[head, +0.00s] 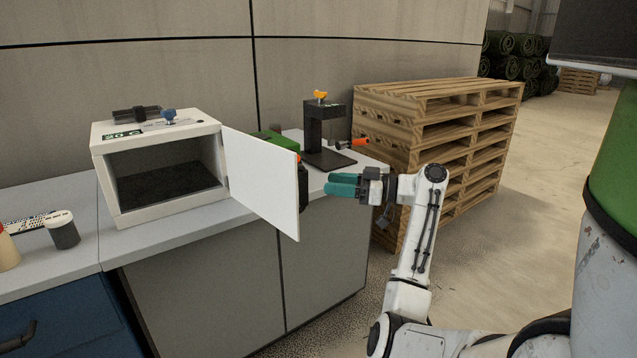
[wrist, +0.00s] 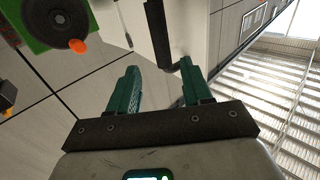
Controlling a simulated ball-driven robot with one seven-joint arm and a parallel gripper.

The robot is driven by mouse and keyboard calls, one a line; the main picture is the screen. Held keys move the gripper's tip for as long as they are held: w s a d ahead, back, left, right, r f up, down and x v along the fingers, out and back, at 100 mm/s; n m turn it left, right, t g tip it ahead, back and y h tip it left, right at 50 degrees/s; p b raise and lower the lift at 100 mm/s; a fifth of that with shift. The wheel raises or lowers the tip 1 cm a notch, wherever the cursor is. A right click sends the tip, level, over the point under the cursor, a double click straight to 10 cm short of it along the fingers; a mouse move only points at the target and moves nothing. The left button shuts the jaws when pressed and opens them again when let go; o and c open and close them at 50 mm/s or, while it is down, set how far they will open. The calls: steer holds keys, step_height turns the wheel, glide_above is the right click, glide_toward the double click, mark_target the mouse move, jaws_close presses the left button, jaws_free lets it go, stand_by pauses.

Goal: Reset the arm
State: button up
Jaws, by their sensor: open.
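My gripper (head: 343,184) has teal fingers and is at the end of my white arm, in front of the counter's right end. It points left, towards the open white door of the box. In the wrist view my gripper (wrist: 160,87) is open, with a clear gap between its two fingers and nothing held. The fingers look close to the door's edge in the head view; I cannot tell the exact gap.
A white box (head: 106,183) with its door (head: 262,180) swung open stands on the counter (head: 160,235). A black stand (head: 325,135), a green item (head: 272,140) and an orange-handled tool (head: 358,142) sit behind the door. Stacked pallets (head: 440,125) stand to the right.

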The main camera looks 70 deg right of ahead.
steer(key=shift+s+d, duration=0.1)
steer(key=shift+s, duration=0.85)
